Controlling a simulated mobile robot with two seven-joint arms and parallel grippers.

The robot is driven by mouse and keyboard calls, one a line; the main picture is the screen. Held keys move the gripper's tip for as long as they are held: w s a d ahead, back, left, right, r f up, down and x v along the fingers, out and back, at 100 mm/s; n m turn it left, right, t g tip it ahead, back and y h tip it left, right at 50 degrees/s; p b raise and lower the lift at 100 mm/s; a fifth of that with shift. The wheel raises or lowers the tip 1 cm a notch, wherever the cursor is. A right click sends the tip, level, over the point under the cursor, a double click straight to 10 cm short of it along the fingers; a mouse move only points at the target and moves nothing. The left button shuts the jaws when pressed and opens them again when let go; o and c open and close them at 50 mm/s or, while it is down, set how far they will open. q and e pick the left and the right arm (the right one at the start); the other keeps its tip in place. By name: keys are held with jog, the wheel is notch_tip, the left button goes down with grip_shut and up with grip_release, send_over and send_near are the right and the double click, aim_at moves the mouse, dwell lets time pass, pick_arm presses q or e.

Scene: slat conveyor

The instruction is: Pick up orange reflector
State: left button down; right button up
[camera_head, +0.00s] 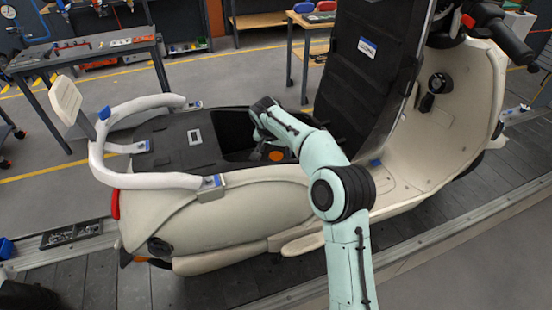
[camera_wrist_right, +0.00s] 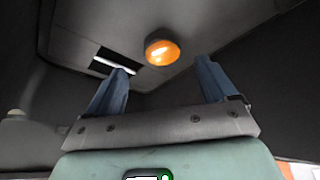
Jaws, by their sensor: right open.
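The orange reflector (camera_head: 277,156) is a small round disc inside the open dark under-seat compartment (camera_head: 207,125) of the cream scooter. In the right wrist view the orange reflector (camera_wrist_right: 162,51) is lit and lies beyond the fingertips, roughly centred between them. My right gripper (camera_head: 257,148) reaches down into the compartment, left of the reflector in the head view. In the wrist view its two blue-grey fingers (camera_wrist_right: 161,72) stand wide apart with nothing between them. I see no contact with the reflector. My left gripper is not in view.
The raised black seat (camera_head: 360,75) stands just right of my right arm. A white grab rail (camera_head: 135,180) curves around the compartment's rear. The compartment walls surround the gripper closely. The scooter stands on a slat conveyor (camera_head: 95,275); workbenches (camera_head: 90,52) are behind.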

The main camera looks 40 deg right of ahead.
aim_at(276, 156)
jog(key=x, duration=0.5)
jog(key=shift+w+f, duration=0.1)
jog(key=shift+w, duration=0.1)
jog(key=shift+s+a, duration=0.1)
jog(key=c, duration=0.3)
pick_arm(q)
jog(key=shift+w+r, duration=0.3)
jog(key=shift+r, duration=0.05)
pick_arm(e)
jog(key=c, duration=0.8)
